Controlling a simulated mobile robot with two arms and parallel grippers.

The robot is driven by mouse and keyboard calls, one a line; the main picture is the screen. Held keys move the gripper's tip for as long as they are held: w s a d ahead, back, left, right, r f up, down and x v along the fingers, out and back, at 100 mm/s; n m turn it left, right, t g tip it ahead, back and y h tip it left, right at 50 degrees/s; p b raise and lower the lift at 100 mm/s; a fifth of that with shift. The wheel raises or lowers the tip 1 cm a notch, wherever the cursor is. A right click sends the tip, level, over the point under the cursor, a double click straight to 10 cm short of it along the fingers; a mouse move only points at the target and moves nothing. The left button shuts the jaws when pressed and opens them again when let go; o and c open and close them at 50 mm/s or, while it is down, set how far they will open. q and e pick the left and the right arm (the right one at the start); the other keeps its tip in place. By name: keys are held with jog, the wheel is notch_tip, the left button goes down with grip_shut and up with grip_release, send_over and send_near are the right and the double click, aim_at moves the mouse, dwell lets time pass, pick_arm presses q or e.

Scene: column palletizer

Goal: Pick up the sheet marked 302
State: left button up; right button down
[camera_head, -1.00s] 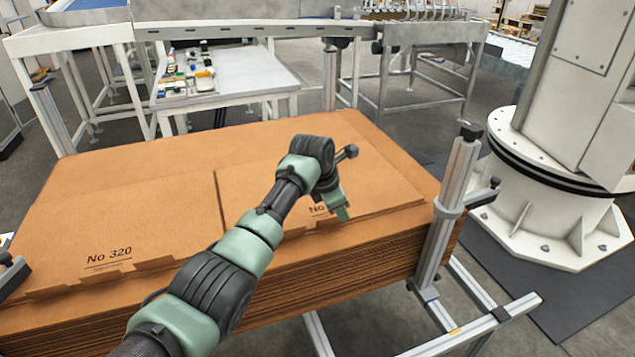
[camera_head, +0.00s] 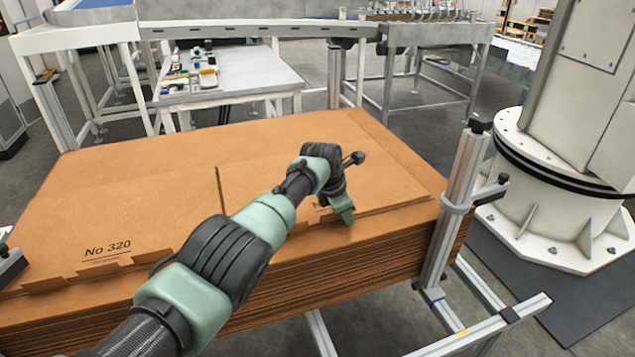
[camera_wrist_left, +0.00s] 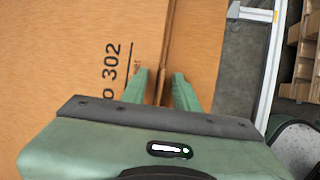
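The sheet marked 302 (camera_head: 265,172) is brown cardboard and lies flat on the right part of the stack. Its print, "302" with a line beside it, shows in the left wrist view (camera_wrist_left: 90,65). In the head view my left arm covers that print. My left gripper (camera_head: 345,214) points down at the sheet's near edge. In the left wrist view its two green fingers (camera_wrist_left: 160,76) stand apart, with brown cardboard edge showing between them. I cannot tell whether they touch it. My right gripper is not in view.
A sheet marked No 320 (camera_head: 105,215) lies left of it on the same stack (camera_head: 300,283). A metal post (camera_head: 455,205) stands at the stack's right corner. A white robot base (camera_head: 550,190) is at the right. A table with small items (camera_head: 255,72) stands behind.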

pick_arm(q)
grip_shut()
jog(key=shift+f, duration=0.1)
dwell(1.2)
